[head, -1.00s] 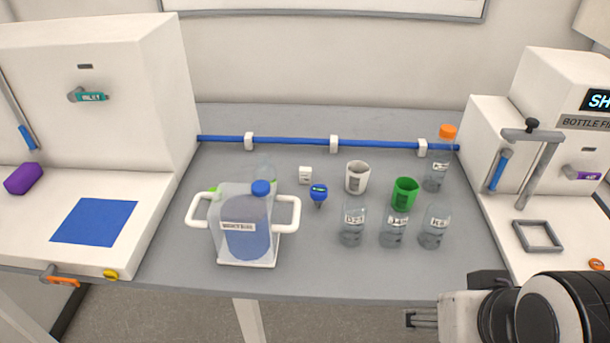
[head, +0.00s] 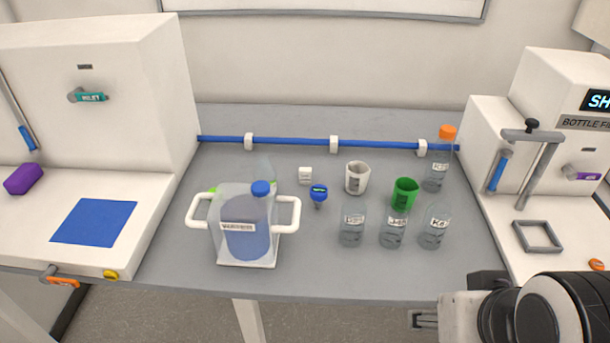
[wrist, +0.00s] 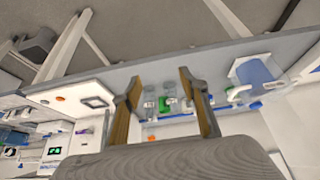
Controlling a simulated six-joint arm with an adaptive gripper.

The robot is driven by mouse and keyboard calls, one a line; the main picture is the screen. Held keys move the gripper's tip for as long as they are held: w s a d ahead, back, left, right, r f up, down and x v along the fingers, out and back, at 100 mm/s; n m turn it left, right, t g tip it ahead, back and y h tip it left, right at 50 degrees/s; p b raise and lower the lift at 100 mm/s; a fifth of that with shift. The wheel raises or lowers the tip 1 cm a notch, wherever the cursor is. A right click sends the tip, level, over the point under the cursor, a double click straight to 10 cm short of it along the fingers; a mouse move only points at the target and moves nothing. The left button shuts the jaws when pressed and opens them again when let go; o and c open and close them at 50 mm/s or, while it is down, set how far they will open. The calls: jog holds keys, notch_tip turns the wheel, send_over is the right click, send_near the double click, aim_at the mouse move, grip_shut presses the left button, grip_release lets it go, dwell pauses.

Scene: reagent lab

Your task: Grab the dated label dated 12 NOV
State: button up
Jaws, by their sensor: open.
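A small white tag-like piece (head: 305,175) with a faint dark mark lies on the grey bench, left of the white cup. It may be the dated label, but its writing is too small to read, and I cannot make out "12 NOV" anywhere. My gripper (head: 423,319) is low at the right, in front of the bench's front edge and well away from the tag. In the wrist view my gripper (wrist: 160,84) has its two fingers spread with nothing between them. The tag cannot be made out in the wrist view.
A handled carrier (head: 287,231) holds a blue bottle (head: 246,226). A blue-topped piece (head: 319,192), a white cup (head: 357,178), a green cup (head: 404,193) and several labelled clear bottles (head: 352,224) stand nearby. A blue rail (head: 290,140) runs behind.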

jog(key=shift+w, duration=0.1)
jog(key=w+d+r+n+h, duration=0.1)
jog(key=w+r+n+h, duration=0.15)
jog(key=w+n, duration=0.9)
jog(key=n+t, duration=0.3)
jog(key=n, duration=1.2)
send_over(305, 173)
jog(key=s+d, duration=1.1)
jog(key=s, duration=0.1)
notch_tip(305, 173, down, 6)
jog(key=w+a+f+n, duration=0.2)
jog(key=a+n, duration=0.1)
jog(key=w+a+f+n+y, duration=0.1)
jog(key=w+a+f+n, duration=0.2)
jog(key=a, duration=0.1)
jog(key=w+a+f+n+y, duration=0.1)
jog(key=w+a+f+n, duration=0.1)
jog(key=a+f+n, duration=0.1)
jog(key=shift+w+a, duration=0.2)
jog(key=shift+a, duration=0.3)
jog(key=shift+a+f, duration=0.15)
jog(key=shift+f, duration=0.05)
jog(key=shift+w, duration=0.1)
